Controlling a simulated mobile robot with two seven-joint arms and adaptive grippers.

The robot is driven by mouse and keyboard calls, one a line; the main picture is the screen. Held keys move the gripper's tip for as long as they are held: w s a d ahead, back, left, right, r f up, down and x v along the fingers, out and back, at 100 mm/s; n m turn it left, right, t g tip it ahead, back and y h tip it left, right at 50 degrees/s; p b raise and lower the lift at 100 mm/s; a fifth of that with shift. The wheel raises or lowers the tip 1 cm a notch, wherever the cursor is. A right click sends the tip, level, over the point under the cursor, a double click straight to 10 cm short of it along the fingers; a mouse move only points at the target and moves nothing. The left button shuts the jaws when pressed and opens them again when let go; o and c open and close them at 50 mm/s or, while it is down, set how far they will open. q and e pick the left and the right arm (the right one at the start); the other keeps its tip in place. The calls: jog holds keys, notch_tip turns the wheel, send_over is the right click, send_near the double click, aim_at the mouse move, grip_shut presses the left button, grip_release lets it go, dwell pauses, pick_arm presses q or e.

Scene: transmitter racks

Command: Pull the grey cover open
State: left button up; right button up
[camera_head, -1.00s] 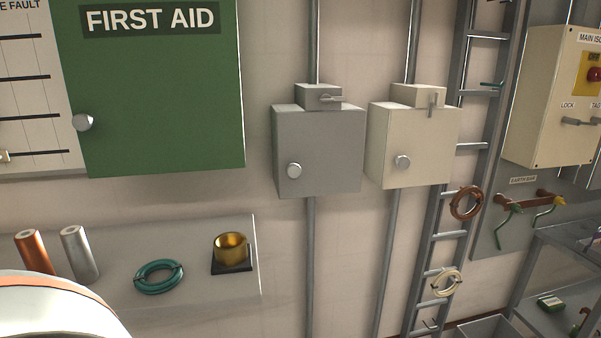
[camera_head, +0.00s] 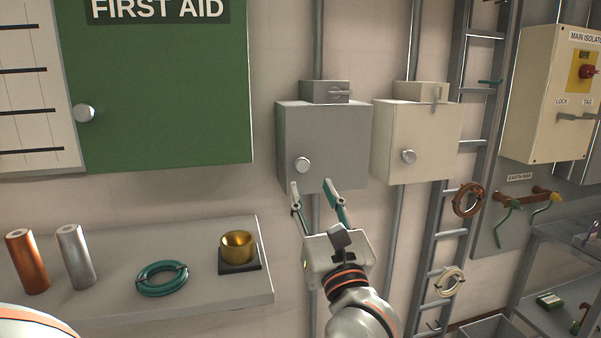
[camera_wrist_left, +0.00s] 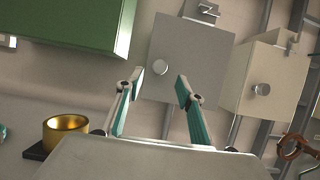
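The grey cover (camera_head: 334,140) is the front of a grey wall box, with a round silver knob (camera_head: 302,165) at its lower left. It looks shut. A small grey block with a lever (camera_head: 335,92) sits on top of the box. My left gripper (camera_head: 310,188) is in front of and just below the box, fingers pointing up at it. The fingers are apart with nothing between them. In the left wrist view the grey cover (camera_wrist_left: 190,62) and its knob (camera_wrist_left: 179,90) stand beyond the fingertips (camera_wrist_left: 160,80), apart from them. My right gripper is not in view.
A cream box (camera_head: 415,140) with a knob hangs just right of the grey one. A green first aid cabinet (camera_head: 165,90) is at left. A shelf (camera_head: 215,295) below it holds rolls, a teal coil (camera_head: 162,279) and a brass cup (camera_head: 238,247). A ladder (camera_head: 455,190) stands at right.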

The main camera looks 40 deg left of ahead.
aim_at(303, 166)
pick_arm(q)
jog(key=x, duration=0.7)
jog(key=shift+w+a+r+p, duration=0.15)
jog(key=shift+a+p, duration=0.05)
jog(key=shift+p, duration=0.2)
